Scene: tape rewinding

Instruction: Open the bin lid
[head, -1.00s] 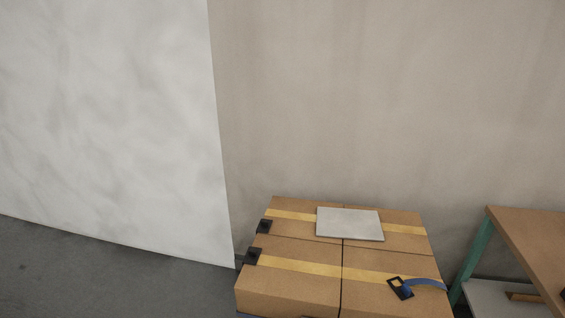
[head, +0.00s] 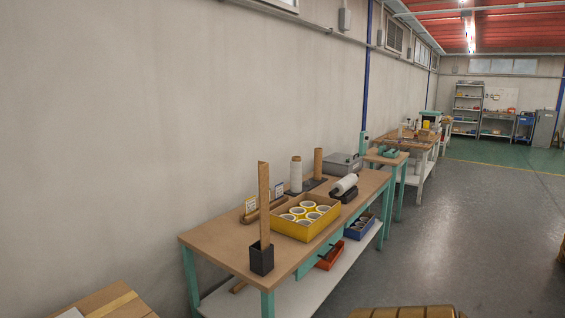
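I cannot pick out the bin for certain. A grey, closed-looking box (head: 343,163) stands at the far end of the near workbench (head: 215,236), and it may be the lidded bin. A small black square holder (head: 262,258) with a tall brown upright piece (head: 264,200) stands at the bench's near corner. Neither of my grippers is in view.
A yellow tray (head: 305,224) of white rolls sits on the bench. Red (head: 330,256) and blue (head: 359,227) trays are below. Cardboard boxes (head: 118,303) stand at lower left; a tan object (head: 405,312) shows at the bottom edge. Grey floor to the right is open.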

